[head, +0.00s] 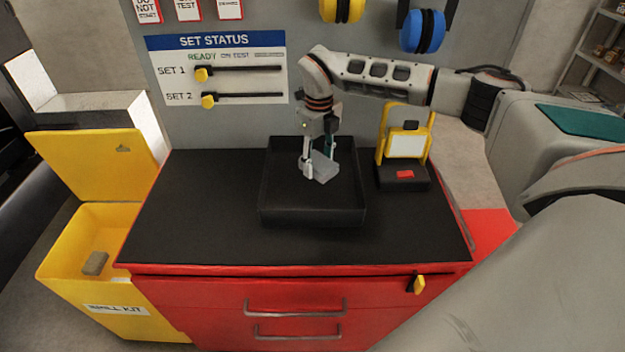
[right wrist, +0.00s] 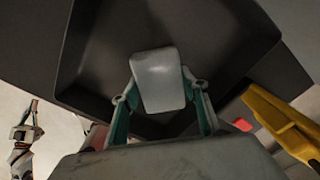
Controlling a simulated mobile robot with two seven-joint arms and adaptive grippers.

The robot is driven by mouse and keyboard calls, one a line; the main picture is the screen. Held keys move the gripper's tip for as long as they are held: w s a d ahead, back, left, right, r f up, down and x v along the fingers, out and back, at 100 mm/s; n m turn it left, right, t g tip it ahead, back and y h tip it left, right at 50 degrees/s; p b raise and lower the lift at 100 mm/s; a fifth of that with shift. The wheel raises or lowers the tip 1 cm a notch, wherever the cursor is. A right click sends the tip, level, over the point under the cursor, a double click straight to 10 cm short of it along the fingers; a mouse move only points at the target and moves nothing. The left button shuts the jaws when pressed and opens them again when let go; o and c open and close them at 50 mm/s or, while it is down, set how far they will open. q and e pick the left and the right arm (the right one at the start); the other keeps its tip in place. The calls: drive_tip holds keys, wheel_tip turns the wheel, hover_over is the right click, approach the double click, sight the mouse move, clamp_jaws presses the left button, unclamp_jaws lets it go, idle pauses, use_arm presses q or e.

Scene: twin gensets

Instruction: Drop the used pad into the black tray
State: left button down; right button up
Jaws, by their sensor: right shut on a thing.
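The used pad (head: 323,167) is a flat, light grey block with rounded corners. My right gripper (head: 318,163) points down and is shut on it, over the inside of the black tray (head: 312,217). In the right wrist view the pad (right wrist: 158,82) sits between the two teal fingers, with the tray (right wrist: 85,50) behind it. I cannot tell how far the pad is above the tray floor. My left gripper is not in the head view. A small jointed part, seemingly my left gripper (right wrist: 25,135), shows at the left edge of the right wrist view, too small to read.
The tray stands on the black top of a red cabinet (head: 200,220). A yellow-framed stand (head: 405,150) is close on its right. A status board (head: 215,72) is behind. The left worktop is clear.

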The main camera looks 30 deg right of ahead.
drive_tip(key=o, duration=1.2)
drive_tip(key=shift+o, duration=0.2)
drive_tip(key=shift+r, duration=0.25)
wheel_tip(320, 180, up, 12)
drive_tip(key=shift+f, duration=0.2)
